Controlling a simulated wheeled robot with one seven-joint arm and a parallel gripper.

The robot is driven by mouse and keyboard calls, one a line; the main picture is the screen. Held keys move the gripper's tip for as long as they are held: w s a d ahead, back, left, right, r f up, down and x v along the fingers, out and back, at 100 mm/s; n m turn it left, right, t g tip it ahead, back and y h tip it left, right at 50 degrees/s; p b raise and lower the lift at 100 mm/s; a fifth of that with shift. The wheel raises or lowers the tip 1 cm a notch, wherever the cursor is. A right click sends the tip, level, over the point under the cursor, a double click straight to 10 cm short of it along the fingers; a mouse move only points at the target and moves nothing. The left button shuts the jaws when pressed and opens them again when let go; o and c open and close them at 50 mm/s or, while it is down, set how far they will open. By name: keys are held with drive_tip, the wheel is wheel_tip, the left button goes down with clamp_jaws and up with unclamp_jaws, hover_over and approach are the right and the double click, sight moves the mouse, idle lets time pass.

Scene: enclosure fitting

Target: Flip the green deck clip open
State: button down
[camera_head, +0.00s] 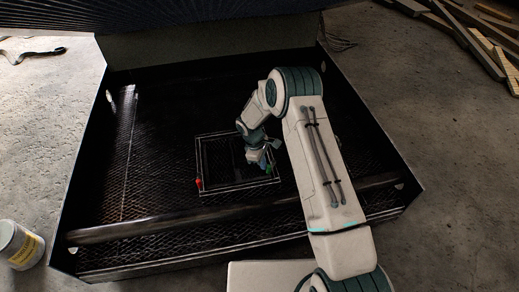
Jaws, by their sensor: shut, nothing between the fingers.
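The green deck clip (269,169) is a small green piece at the right side of the square frame (240,188) in the enclosure's floor. My gripper (258,164) is right at the clip's left side, pointing down. It is shut with nothing between its fingers. I cannot tell whether it touches the clip, or how far the clip is turned. A small red piece (198,183) sits on the frame's left side. Part of the frame's right side is hidden behind my arm.
The dark enclosure (85,165) has raised walls. A thick bar (150,226) crosses its near side. A can (19,245) stands on the floor at left. Wooden planks (470,40) lie at the upper right. The mesh floor left of the frame is clear.

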sight(270, 176)
drive_tip(key=n, duration=0.1)
drive_tip(key=s+d+n+p, duration=0.1)
drive_tip(key=n, duration=0.1)
drive_tip(key=shift+s+d+n+t, duration=0.15)
drive_tip(key=shift+d+n+t, duration=0.15)
drive_tip(key=shift+t, duration=0.1)
drive_tip(key=shift+s+d+n+t+p, duration=0.2)
drive_tip(key=shift+d+n, duration=0.15)
drive_tip(key=shift+n, duration=0.4)
drive_tip(key=shift+s+d+n+t+p, duration=0.1)
drive_tip(key=shift+d+n+t+p, duration=0.2)
drive_tip(key=shift+n, duration=0.45)
drive_tip(key=shift+d, duration=0.1)
drive_tip(key=a, duration=0.3)
drive_tip(key=shift+s+a+f+b, duration=0.1)
drive_tip(key=shift+s+b, duration=0.15)
drive_tip(key=shift+b, duration=0.15)
drive_tip(key=shift+s+a+r+p, duration=0.1)
drive_tip(key=shift+a+r+p, duration=0.2)
drive_tip(key=shift+a+r, duration=0.4)
drive_tip(key=p+v, duration=0.2)
drive_tip(key=v, duration=0.6)
drive_tip(key=shift+r+p, duration=0.3)
drive_tip(key=shift+r, duration=0.05)
